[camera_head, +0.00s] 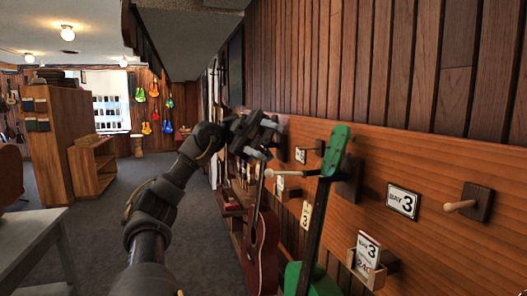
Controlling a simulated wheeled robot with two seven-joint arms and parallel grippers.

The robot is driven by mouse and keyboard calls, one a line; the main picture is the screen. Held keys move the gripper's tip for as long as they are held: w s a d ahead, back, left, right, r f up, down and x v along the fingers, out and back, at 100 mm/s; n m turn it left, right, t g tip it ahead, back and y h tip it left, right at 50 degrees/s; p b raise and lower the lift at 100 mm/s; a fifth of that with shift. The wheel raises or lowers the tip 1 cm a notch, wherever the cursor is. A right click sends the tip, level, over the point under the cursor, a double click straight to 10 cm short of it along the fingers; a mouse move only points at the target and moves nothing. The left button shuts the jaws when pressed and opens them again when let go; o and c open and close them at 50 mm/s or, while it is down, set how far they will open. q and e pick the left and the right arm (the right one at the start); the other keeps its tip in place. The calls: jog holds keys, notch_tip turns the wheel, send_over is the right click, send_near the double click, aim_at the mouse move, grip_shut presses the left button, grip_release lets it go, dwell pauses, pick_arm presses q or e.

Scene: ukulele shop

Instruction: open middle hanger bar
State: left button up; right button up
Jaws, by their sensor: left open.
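A row of hanger bars sticks out from the wood panel wall on the right. The nearest is a pale peg on a dark block (463,205), swung out to the left beside a "BAY 3" sign (403,201). Another pale bar (288,173) shows farther along, at the neck of a green ukulele (337,150). A smaller, farther bar (308,150) is near the far sign. My left gripper (270,130) is open and empty, above and left of the ukulele's head, in front of the wall. It partly hides the farther wall fittings. My right gripper is out of view.
A red ukulele (263,245) hangs left of the green one. A small card box (368,262) is fixed low on the panel. A grey table (30,240) stands at the left, with a wooden shelf unit (93,165) behind it. The carpet between is clear.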

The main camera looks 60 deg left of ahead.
pick_arm(q)
jog(key=shift+s+d+r, duration=0.45)
jog(key=shift+s+d, duration=0.1)
jog(key=shift+d, duration=0.3)
jog(key=shift+s+d+r, duration=0.45)
jog(key=shift+s+d, duration=0.1)
jog(key=shift+d, duration=0.25)
